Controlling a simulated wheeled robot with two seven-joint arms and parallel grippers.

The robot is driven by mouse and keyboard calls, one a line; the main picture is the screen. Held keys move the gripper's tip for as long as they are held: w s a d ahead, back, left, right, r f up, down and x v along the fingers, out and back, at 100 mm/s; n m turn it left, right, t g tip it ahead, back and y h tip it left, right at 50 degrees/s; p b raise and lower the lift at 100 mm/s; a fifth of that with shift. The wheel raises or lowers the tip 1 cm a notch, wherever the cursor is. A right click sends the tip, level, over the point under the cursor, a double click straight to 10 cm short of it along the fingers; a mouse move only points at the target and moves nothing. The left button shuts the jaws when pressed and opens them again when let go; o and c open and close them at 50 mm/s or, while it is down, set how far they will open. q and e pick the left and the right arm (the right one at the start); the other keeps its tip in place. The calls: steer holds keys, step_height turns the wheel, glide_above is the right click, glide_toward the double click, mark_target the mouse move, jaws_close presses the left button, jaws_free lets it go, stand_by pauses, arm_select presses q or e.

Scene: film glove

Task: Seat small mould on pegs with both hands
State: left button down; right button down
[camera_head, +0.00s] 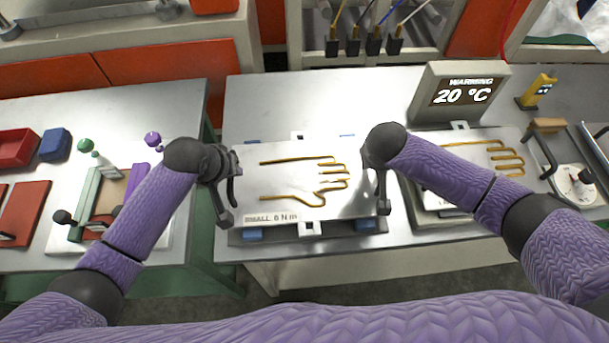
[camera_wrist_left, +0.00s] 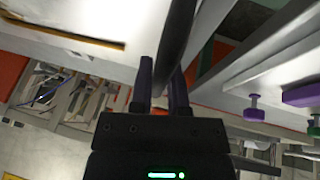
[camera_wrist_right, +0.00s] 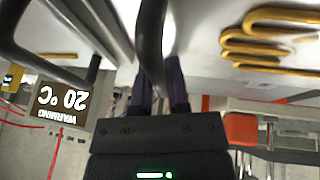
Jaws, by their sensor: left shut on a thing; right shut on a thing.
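The small mould (camera_head: 280,175) is a pale flat plate with a gold hand-shaped outline and a "SMALL" label. It lies level above a grey base with blue blocks (camera_head: 366,226) showing at its edges. The pegs, and whether the plate touches the base, are hidden. My left gripper (camera_head: 222,172) is shut on the black handle at the mould's left side; the dark bar also shows between the fingers in the left wrist view (camera_wrist_left: 172,75). My right gripper (camera_head: 380,172) is shut on the right handle, seen in the right wrist view (camera_wrist_right: 153,60).
A second mould with a gold hand outline (camera_head: 485,152) lies close to the right, partly behind my right arm. A display (camera_head: 462,93) reads "WARMING 20 °C" behind it. A left bench holds a red tray (camera_head: 18,146), a blue block (camera_head: 55,144) and a clamp fixture.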

arm_select(q)
steer(key=shift+r, duration=0.1)
arm_select(e)
steer(key=shift+r, duration=0.1)
